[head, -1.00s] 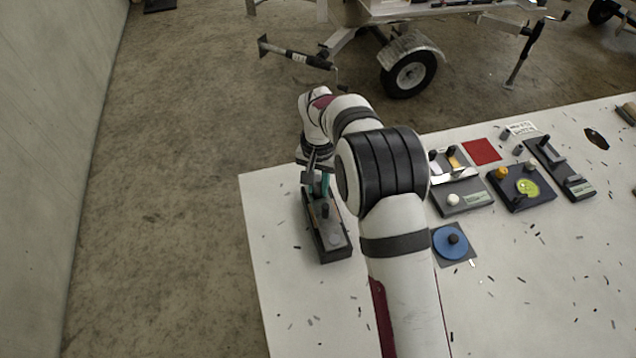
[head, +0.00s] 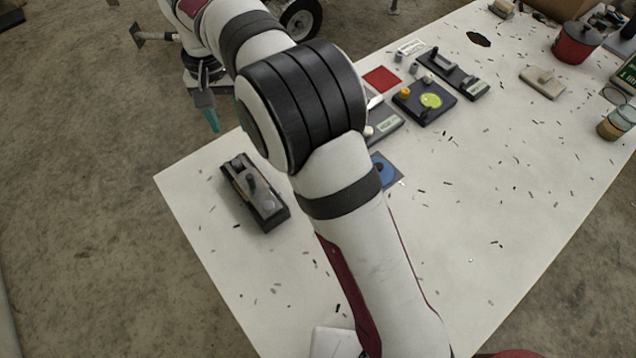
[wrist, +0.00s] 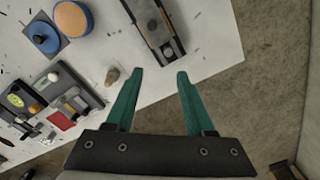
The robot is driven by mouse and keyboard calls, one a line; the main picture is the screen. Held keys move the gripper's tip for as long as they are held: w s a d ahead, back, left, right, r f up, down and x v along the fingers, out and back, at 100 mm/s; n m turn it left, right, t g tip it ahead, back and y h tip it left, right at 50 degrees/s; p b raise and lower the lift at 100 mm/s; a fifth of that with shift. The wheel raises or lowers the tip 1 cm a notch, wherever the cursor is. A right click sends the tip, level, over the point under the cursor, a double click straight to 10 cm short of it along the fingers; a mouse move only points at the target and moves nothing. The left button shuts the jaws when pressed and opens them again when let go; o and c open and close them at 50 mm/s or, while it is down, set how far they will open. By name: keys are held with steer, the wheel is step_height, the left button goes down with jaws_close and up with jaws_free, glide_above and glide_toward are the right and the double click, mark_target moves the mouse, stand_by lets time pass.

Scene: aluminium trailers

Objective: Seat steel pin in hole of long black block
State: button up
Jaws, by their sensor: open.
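A long black block (head: 272,222) lies on the white table near its left edge in the head view. A dark upright peg (head: 251,183) and a pale round spot show on its top. I cannot tell whether the peg is the steel pin, or how deep it sits. The block also shows at the top of the wrist view (wrist: 153,30), beyond the fingertips. My gripper (wrist: 160,73) is open with nothing between its teal fingers. In the head view one teal finger (head: 212,119) shows above and beyond the block, clear of it.
A blue disc (wrist: 42,37), an orange-topped disc (wrist: 72,18) and a small brownish lump (wrist: 111,76) lie on the table. Boards with knobs (head: 425,100) and a red square (head: 382,79) are further right. A red pot (head: 575,47) stands far right.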

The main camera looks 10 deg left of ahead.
steer(key=s+d+r+m, duration=0.1)
steer(key=s+d+r, duration=0.15)
steer(key=d, duration=0.45)
steer(key=s+d+r+m, duration=0.2)
steer(key=d+r, duration=0.2)
steer(key=d, duration=0.3)
steer(key=s+d+f+m+y, duration=0.1)
steer(key=s+d+f+m, duration=0.1)
steer(key=s+d, duration=0.5)
steer(key=s+d+f+m, duration=0.1)
steer(key=s+d+m, duration=0.1)
steer(key=s+d, duration=0.5)
steer(key=s, duration=0.6)
steer(key=shift+f+m+y, duration=0.3)
steer(key=shift+f+y, duration=0.1)
